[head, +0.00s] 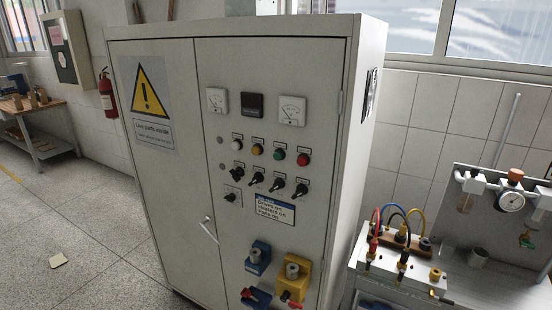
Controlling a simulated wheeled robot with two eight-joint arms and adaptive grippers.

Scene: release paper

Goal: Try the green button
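The green button (278,154) is a small round button on the right door of a tall grey control cabinet (160,200). It sits in a row between a yellow button (257,150) on its left and a red button (303,159) on its right. A white button (236,145) is at the row's left end. A small dark label is above each button. Neither of my grippers shows in the head view, and nothing covers the green button.
Black rotary switches (257,178) sit below the buttons, and meters (292,110) above. A door handle (209,229) and blue (259,253) and yellow (300,270) fittings are lower. A bench with coloured cables (398,212) stands right. Floor (70,225) at left is mostly clear.

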